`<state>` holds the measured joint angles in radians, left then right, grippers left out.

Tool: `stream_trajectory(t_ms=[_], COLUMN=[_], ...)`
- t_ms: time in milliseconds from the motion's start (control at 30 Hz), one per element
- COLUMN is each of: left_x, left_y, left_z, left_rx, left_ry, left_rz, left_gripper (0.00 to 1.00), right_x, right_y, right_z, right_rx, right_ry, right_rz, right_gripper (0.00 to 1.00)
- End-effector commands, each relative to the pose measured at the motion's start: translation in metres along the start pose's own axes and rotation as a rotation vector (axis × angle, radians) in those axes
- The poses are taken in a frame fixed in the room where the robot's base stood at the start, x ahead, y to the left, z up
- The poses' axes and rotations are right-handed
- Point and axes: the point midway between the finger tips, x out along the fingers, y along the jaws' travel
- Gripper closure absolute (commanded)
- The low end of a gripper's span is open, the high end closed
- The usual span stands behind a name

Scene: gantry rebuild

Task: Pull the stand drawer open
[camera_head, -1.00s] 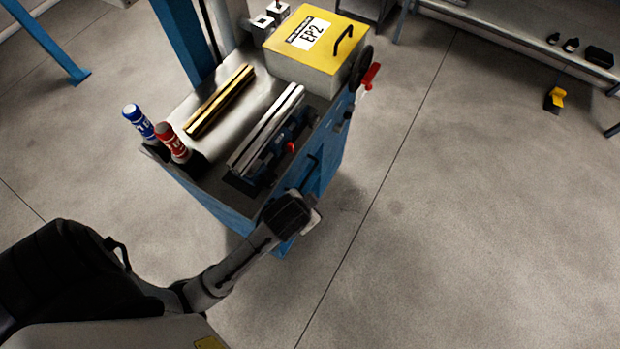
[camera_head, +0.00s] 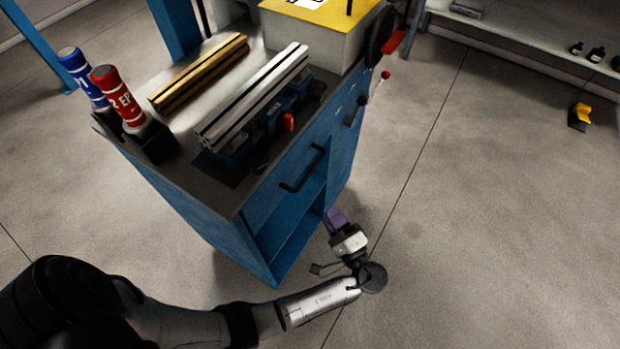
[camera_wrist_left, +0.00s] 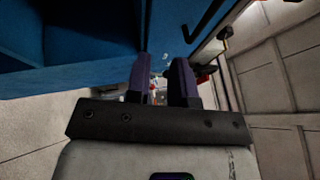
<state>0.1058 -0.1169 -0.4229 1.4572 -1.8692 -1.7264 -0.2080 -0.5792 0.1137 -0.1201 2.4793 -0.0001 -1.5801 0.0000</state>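The blue stand (camera_head: 200,222) fills the middle of the head view. Its drawer front (camera_head: 270,200) sits below the top edge, looks flush with the stand, and carries a black bar handle (camera_head: 303,168). An open compartment lies under it. My left gripper (camera_head: 335,218) is in front of the stand, lower than the handle and apart from it. In the left wrist view its two purple fingers (camera_wrist_left: 161,72) are apart with nothing held between them. A black handle (camera_wrist_left: 205,28) shows there, up and right of the fingers. My right gripper is not in view.
On the stand are a silver bar (camera_head: 252,100) in a blue vise, a gold bar (camera_head: 198,72), blue (camera_head: 82,75) and red (camera_head: 117,95) bottles, and a yellow-lidded box (camera_head: 310,35). A red-handled lever (camera_head: 385,75) sticks out at the right.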

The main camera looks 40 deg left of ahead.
Motion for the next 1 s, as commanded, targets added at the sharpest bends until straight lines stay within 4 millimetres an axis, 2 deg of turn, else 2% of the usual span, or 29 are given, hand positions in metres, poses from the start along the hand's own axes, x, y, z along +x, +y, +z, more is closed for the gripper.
stream_trajectory(t_ms=[200, 333, 433, 1000], left_x=[-0.015, -0.016, -0.01, 0.083], left_y=[-0.017, -0.023, -0.026, -0.054], left_z=[0.005, 0.008, 0.009, 0.015], left_rx=[0.084, 0.106, 0.113, 0.112], left_ry=[-0.05, -0.071, -0.077, -0.076], left_rz=[-0.231, -0.283, -0.296, -0.295], left_gripper=[0.78, 0.78, 0.78, 0.78], right_x=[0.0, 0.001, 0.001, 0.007], right_y=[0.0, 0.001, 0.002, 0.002], right_z=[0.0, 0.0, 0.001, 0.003], right_rx=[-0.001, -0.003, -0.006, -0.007], right_ry=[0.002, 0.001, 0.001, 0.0], right_rz=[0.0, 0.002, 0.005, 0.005], right_gripper=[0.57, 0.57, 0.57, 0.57])
